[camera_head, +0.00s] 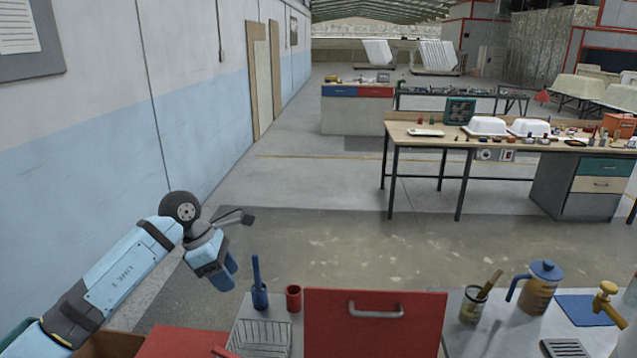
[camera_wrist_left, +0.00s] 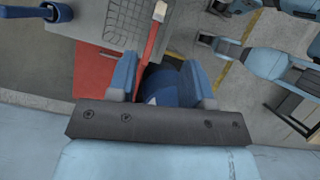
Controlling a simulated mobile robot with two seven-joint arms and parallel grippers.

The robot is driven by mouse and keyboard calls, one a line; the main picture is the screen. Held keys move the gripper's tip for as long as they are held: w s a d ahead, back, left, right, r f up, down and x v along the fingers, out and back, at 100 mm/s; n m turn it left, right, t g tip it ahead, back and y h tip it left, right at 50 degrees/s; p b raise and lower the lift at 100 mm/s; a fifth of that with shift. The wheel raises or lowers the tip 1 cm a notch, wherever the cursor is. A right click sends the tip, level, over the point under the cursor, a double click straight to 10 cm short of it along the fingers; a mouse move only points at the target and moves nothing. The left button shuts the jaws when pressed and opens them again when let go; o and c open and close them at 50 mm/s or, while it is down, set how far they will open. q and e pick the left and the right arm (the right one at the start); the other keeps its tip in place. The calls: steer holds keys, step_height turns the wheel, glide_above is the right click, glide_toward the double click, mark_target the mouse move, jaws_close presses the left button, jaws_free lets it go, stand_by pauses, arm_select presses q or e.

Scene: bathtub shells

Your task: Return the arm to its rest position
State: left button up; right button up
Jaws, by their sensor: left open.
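My left arm, light blue, comes in from the lower left in the head view. It is bent at a dark round joint. My left gripper (camera_head: 226,272) hangs in front of the arm near the counter's left end, with blue fingers pointing down. In the left wrist view the same gripper (camera_wrist_left: 162,82) has its two blue fingers apart. A dark blue rounded shape shows beyond the gap, and I see nothing clearly held. My right gripper is not seen in the head view.
Close to the gripper stand a blue cup with a blue handle (camera_head: 260,297) and a red cup (camera_head: 293,298). A wire rack (camera_head: 262,335) and an upright red panel (camera_head: 375,325) are near.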

arm_select(q)
steer(key=s+d+f+n+t+h, duration=0.2)
steer(key=s+d+n+h, duration=0.3)
steer(key=s+d+h, duration=0.15)
steer(key=s+d+f+n+t+h, duration=0.1)
steer(key=s+d+f+n+h, duration=0.2)
steer(key=s+d+n+h, duration=0.35)
steer(key=s+a+f+m+t+y, duration=0.2)
steer(key=s+f+m+y, duration=0.3)
steer(key=m, duration=0.6)
steer(key=s+a+f+m+t+y, duration=0.3)
steer(key=s+a+f+m+y, duration=0.2)
steer(key=f+m, duration=0.5)
steer(key=s+a+f+m+t+y+p, duration=0.1)
steer(key=s+a+f+m+t+y, duration=0.2)
steer(key=s+f+m, duration=0.5)
steer(key=s+a+m+y, duration=0.1)
steer(key=m, duration=0.4)
steer(key=shift+a+f+y, duration=0.2)
steer(key=shift+y, duration=0.2)
steer(key=shift+m, duration=0.25)
